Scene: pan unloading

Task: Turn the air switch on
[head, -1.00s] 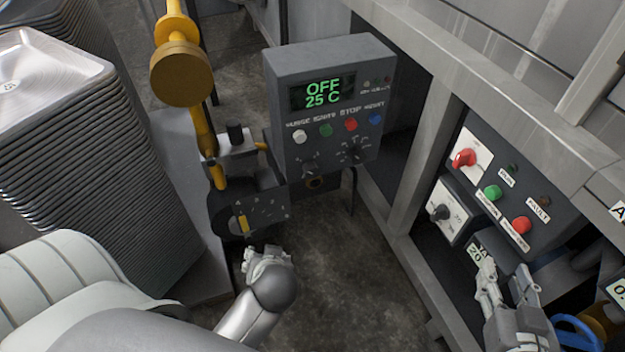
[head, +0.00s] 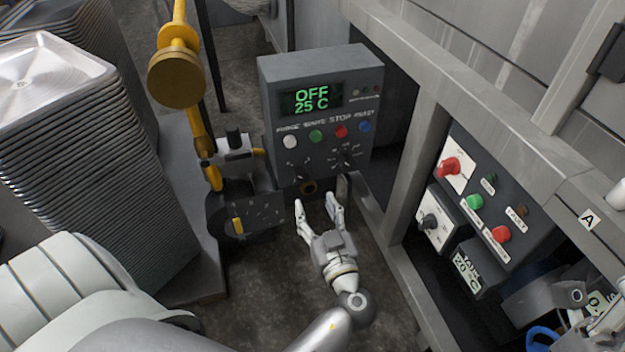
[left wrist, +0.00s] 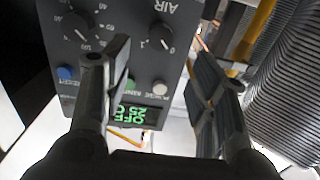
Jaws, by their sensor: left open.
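The air switch (left wrist: 160,37) is a small black knob with a white pointer under the AIR label in the left wrist view. On the grey control box (head: 318,75) in the head view it appears to be the left knob (head: 301,171), below the white button. My left gripper (head: 316,205) is open and empty, below and in front of the box. In the left wrist view its two fingers (left wrist: 160,70) stand apart, with the knob in the gap between them and no contact visible. My right gripper is at most partly visible among grey parts at the lower right.
The box display reads OFF and 25 C. A larger dial (left wrist: 80,27) sits beside the air switch. Yellow piping (head: 199,125) and stacked trays (head: 85,150) stand left. A second panel (head: 500,200) with red and green controls is right. Bare floor lies below the box.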

